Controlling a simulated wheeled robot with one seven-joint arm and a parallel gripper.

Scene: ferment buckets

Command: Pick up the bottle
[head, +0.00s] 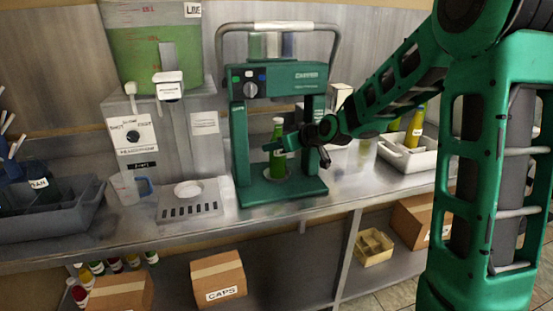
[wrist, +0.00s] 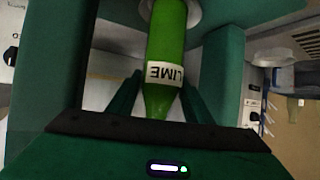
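A green bottle (head: 278,152) stands upright on the base of the green capping machine (head: 284,82), between its two posts. In the wrist view the same bottle (wrist: 165,60) appears upside down, with a white label reading LIME. My gripper (head: 284,143) reaches in from the right at the height of the bottle's upper part. In the wrist view my gripper's fingers (wrist: 160,88) lie on either side of the bottle, with a narrow gap showing at the left finger. The gripper looks open around the bottle. The head view does not show finger contact clearly.
A grey bin (head: 50,215) sits at the far left. A white tray (head: 410,155) with yellow bottles is to the right. A CAPS box (head: 218,278) is on the lower shelf.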

